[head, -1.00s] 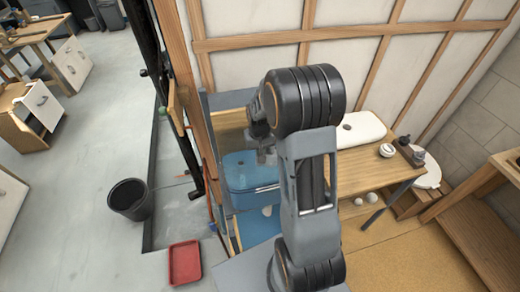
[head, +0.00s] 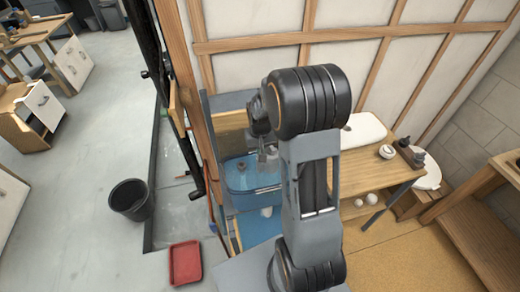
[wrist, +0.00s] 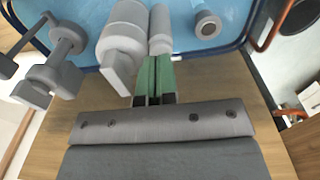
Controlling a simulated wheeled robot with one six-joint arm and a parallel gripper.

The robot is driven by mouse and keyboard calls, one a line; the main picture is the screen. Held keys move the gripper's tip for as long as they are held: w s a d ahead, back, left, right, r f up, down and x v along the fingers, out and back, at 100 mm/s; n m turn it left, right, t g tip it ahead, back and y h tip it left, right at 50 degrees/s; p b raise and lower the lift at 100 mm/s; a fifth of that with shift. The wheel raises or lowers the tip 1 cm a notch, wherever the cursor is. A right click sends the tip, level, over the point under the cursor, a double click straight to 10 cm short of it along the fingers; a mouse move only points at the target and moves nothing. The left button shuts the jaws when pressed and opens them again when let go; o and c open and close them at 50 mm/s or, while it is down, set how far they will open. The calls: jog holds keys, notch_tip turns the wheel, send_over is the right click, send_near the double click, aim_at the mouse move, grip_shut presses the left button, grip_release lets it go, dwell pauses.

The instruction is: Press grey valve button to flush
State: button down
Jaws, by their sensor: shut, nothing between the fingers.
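My gripper (wrist: 153,78) is shut, with its green fingertips together and empty. In the wrist view the tips reach the edge of a grey valve assembly (wrist: 122,38); I cannot tell whether they touch it. The assembly has a thick stepped cylinder beside a slimmer grey cylinder (wrist: 160,28). I cannot tell which part is the button. Both overlap the blue tub (wrist: 190,58) in the view. A round grey fitting (wrist: 207,25) shows inside the tub. In the head view my gripper (head: 267,160) is above the tub (head: 240,186), partly hidden by my arm.
More grey fittings (wrist: 58,60) stand at the left in the wrist view. A wooden bench (head: 375,170) carries a white lid (head: 362,130) and small parts. A red tray (head: 185,263) and a black bucket (head: 129,198) are on the floor.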

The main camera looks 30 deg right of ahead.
notch_tip(320, 180, up, 11)
jog(key=b, duration=0.1)
jog(key=shift+s+a+b, duration=0.15)
jog(key=shift+b, duration=0.25)
jog(key=shift+f, duration=0.1)
dwell(0.6)
